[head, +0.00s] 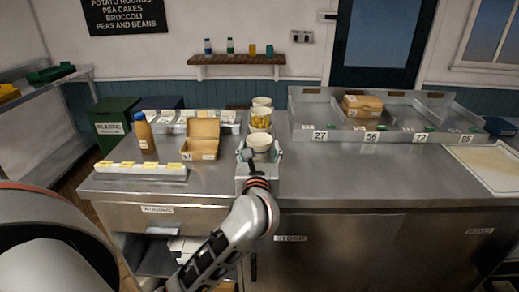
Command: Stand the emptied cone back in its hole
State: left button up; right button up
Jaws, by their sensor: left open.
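A white empty cone (259,140) stands upright, mouth up, at the near end of a row on the steel counter. My left gripper (260,155) is open, its fingers at either side of this cone's near part. Whether they touch it, I cannot tell. Behind it is a cone filled with yellow food (260,123), and behind that another white cone (262,102). The metal cone holder (242,170) shows partly at the near end; the holes and the cone's lower part are hidden by the gripper and cones. My right gripper is not in view.
An open cardboard box (201,133) and an orange-brown bottle (144,133) stand left of the cones. A numbered steel tray unit (345,136) holds a closed box (362,104). The counter front right of the cones is clear.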

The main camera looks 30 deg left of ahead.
pick_arm(q)
jog(key=s+d+r+m+t+y+b, duration=0.15)
jog(key=s+d+m, duration=0.35)
jog(key=s, duration=0.6)
jog(key=s+d+f+m+t+h, duration=0.1)
jog(key=d+f+m+t+h, duration=0.35)
jog(key=m, duration=0.85)
jog(key=d+f+m+t+h, duration=0.1)
jog(key=d+f+m+h, duration=0.4)
jog(key=d+m+h, duration=0.5)
jog(key=s+d+f+m+g+h, duration=0.1)
jog(key=s+f+m+g, duration=0.15)
jog(key=f+m, duration=0.4)
jog(key=s+d+f+m+g, duration=0.1)
jog(key=f+m+g, duration=0.2)
jog(key=f+m, duration=0.35)
jog(key=s+a+f+m+g, duration=0.1)
jog(key=s+f+m+g, duration=0.1)
jog(key=f, duration=0.4)
jog(key=s+a+f+m+g+y, duration=0.1)
jog(key=s+a+f+m+g, duration=0.1)
jog(key=s+f, duration=0.2)
jog(key=s+a+f+m+g+y, duration=0.1)
jog(key=s+f+g, duration=0.1)
jog(key=f, duration=0.6)
jog(key=shift+s+a+f+m, duration=0.25)
jog(key=shift+s+f+m, duration=0.15)
jog(key=shift+s, duration=0.15)
